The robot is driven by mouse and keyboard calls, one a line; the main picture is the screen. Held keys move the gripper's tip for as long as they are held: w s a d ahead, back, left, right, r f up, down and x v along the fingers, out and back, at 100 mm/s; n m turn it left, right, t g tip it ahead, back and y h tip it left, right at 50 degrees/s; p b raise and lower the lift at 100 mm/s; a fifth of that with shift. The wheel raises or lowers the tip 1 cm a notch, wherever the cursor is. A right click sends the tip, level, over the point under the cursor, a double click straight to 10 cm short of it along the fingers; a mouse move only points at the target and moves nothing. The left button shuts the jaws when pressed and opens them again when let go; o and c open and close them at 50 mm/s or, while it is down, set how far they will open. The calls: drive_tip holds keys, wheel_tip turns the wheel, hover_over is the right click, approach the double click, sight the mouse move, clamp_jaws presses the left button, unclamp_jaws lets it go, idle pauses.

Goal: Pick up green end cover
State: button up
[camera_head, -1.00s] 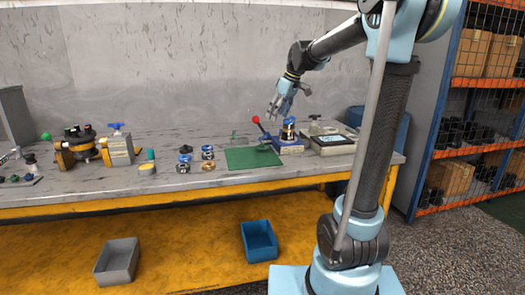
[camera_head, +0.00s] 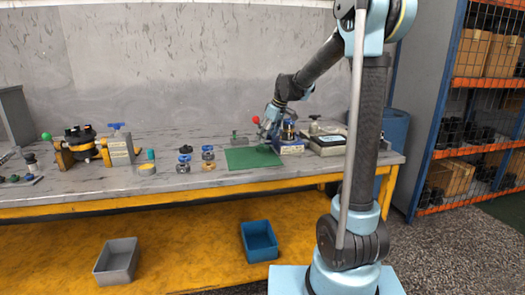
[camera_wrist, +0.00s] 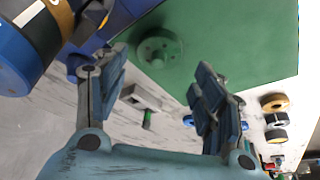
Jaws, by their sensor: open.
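The green end cover (camera_wrist: 160,47) is a round, flanged part lying on the green mat (camera_wrist: 225,35) in the wrist view. In the head view it is small on the mat (camera_head: 240,160), near the mat's right side, and hard to make out. My gripper (camera_wrist: 162,68) is open and empty, its fingers pointing toward the mat with the cover ahead between and just beyond the fingertips. In the head view my gripper (camera_head: 268,134) hangs low over the mat's back right corner, apart from the cover as far as I can see.
A blue fixture holding a motor (camera_wrist: 28,45) stands close to my left finger in the wrist view. A grey block with a green handle (camera_wrist: 145,103) lies behind the mat. The mat's left part is bare.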

sight(262, 147)
drive_tip(key=shift+x, duration=2.7)
drive_tip(key=shift+w+r, duration=0.1)
drive_tip(key=shift+w, duration=0.05)
drive_tip(key=c, duration=1.1)
